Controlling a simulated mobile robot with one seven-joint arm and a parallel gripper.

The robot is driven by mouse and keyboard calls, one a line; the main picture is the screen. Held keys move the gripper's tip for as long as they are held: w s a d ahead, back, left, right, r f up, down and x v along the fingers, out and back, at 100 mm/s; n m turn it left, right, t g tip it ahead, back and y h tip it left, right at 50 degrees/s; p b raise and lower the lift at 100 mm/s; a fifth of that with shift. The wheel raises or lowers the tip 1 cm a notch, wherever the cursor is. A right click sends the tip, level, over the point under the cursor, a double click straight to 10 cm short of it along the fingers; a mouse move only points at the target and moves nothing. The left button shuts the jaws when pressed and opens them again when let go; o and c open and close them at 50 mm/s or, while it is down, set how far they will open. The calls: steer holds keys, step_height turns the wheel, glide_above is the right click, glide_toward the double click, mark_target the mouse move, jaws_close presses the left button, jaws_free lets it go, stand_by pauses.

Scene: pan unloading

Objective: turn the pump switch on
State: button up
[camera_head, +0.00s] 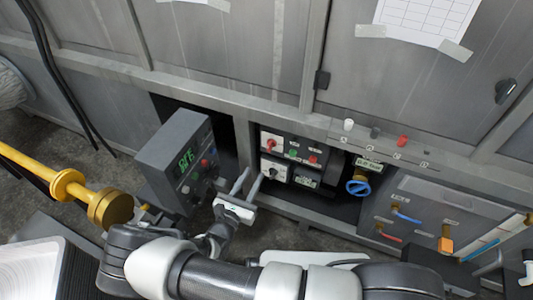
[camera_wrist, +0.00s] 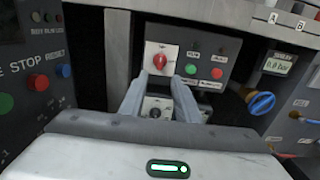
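A panel recessed in the grey cabinet holds a red rotary switch on a white plate (camera_head: 270,142), with a black rotary knob on a second plate (camera_head: 272,171) below it. I cannot read which one is marked as the pump switch. My gripper (camera_head: 252,179) is open and empty in front of this panel. In the wrist view, the red switch (camera_wrist: 160,59) appears just beyond and between the fingertips of my gripper (camera_wrist: 160,84). The black knob (camera_wrist: 155,110) shows between the fingers, lower down. Contact with either cannot be seen.
Green (camera_wrist: 193,70) and red (camera_wrist: 217,73) buttons sit right of the red switch. A blue valve handle (camera_head: 358,187) and a gauge stand to the right. A yellow pipe (camera_head: 40,170) lies at left.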

mark_target(268, 148)
steer(key=b+x, duration=0.2)
steer(key=x, duration=1)
steer(key=shift+w+d, duration=0.15)
jaws_close()
